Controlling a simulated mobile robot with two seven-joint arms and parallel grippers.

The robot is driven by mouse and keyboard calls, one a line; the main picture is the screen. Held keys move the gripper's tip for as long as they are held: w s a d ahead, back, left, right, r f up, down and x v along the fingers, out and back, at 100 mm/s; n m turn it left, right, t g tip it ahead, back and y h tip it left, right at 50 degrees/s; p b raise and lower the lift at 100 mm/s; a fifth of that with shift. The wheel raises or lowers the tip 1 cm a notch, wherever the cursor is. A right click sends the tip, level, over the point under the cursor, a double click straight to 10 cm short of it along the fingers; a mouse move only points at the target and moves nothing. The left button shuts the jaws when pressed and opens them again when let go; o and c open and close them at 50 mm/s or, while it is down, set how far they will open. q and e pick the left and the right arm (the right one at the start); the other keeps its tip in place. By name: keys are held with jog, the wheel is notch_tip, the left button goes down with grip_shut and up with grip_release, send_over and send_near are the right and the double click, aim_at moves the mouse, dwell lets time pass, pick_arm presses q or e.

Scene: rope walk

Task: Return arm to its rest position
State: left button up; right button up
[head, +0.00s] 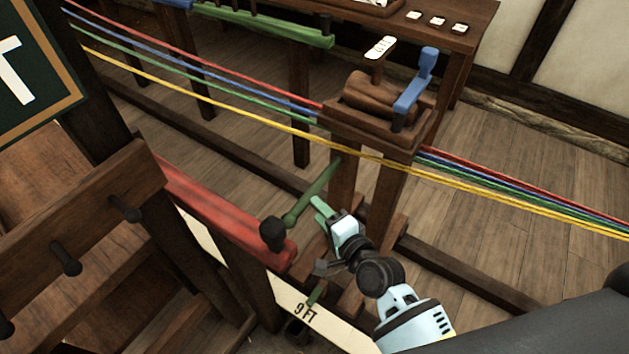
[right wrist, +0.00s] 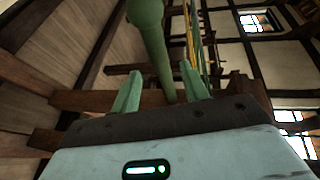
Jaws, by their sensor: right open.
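My right arm (head: 412,322) reaches in from the lower right in the head view. In the right wrist view the two green fingertips (right wrist: 160,82) stand apart. A green bar (right wrist: 152,40) shows beyond and between them, seemingly the same rod. I cannot tell whether the fingers touch it. My left gripper does not show in either view.
A red beam (head: 225,210) and a "9 FT" board (head: 306,312) lie close to the gripper. A peg rack (head: 90,225) stands left.

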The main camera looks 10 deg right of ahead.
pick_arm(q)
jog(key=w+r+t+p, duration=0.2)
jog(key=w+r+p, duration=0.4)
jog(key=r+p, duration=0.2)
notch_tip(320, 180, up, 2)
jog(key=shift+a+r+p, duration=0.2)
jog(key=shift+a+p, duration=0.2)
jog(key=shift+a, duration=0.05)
pick_arm(e)
jog(key=s+d+f+n+g+h, duration=0.1)
jog(key=s+n, duration=0.4)
jog(key=s, duration=0.6)
jog(key=s+d+f+n+g+h, duration=0.1)
jog(key=s+d+n, duration=0.4)
jog(key=s, duration=0.7)
jog(key=s+d+f+n+g+h, duration=0.2)
jog(key=s+d+n+g, duration=0.2)
jog(key=s, duration=0.7)
jog(key=shift+s+f+n, duration=0.35)
jog(key=shift+n, duration=0.05)
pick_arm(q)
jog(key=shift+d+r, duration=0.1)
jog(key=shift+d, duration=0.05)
